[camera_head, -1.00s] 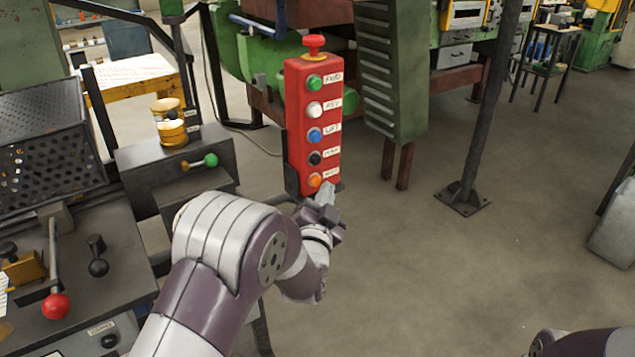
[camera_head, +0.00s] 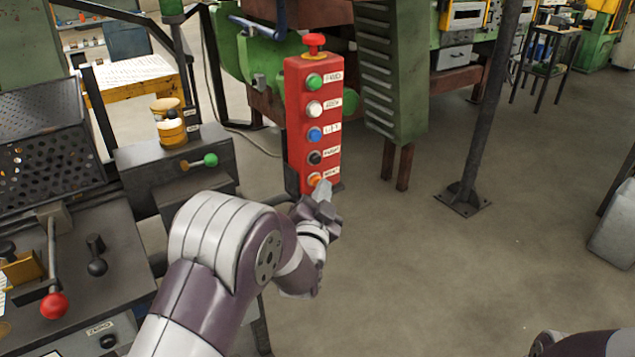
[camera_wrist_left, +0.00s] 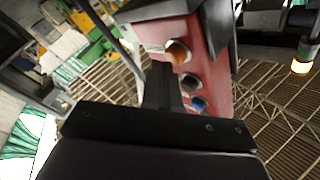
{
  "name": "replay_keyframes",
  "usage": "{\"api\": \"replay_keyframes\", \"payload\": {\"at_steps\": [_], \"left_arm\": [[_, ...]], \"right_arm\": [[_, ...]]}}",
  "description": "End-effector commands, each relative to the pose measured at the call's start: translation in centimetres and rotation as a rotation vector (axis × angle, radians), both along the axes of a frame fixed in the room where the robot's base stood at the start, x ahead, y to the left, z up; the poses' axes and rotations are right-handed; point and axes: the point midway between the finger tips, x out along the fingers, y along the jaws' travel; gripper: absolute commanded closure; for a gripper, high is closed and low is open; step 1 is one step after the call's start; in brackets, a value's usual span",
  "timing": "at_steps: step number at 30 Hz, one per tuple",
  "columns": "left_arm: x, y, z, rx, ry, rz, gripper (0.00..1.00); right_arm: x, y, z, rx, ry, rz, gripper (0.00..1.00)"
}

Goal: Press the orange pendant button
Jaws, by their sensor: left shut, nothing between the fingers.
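The red pendant box (camera_head: 322,115) hangs upright in the head view, with a column of labelled buttons. The orange button (camera_head: 314,180) is the lowest, and my gripper's fingertips partly cover it. My left gripper (camera_head: 324,188) is shut and empty, its tip at the orange button's right edge; I cannot tell whether they touch. In the left wrist view the shut fingers (camera_wrist_left: 162,75) point toward the orange button (camera_wrist_left: 178,51) on the red pendant (camera_wrist_left: 212,65). My right gripper is not in view.
Above the orange button are black (camera_head: 315,158), blue (camera_head: 315,134), white (camera_head: 314,109) and green (camera_head: 314,82) buttons, with a red mushroom knob (camera_head: 314,43) on top. A lever console (camera_head: 70,270) stands at left. Floor to the right is clear around a post (camera_head: 480,110).

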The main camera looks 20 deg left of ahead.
Motion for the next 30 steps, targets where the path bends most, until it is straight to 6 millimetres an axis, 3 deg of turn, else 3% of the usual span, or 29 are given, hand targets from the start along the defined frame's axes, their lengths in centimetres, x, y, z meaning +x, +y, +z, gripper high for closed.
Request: {"api": "replay_keyframes", "payload": {"at_steps": [30], "left_arm": [[0.32, 0.37, 0.03, 0.0, -0.001, -0.001, 1.0]], "right_arm": [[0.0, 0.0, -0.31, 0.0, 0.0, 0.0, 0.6]]}}
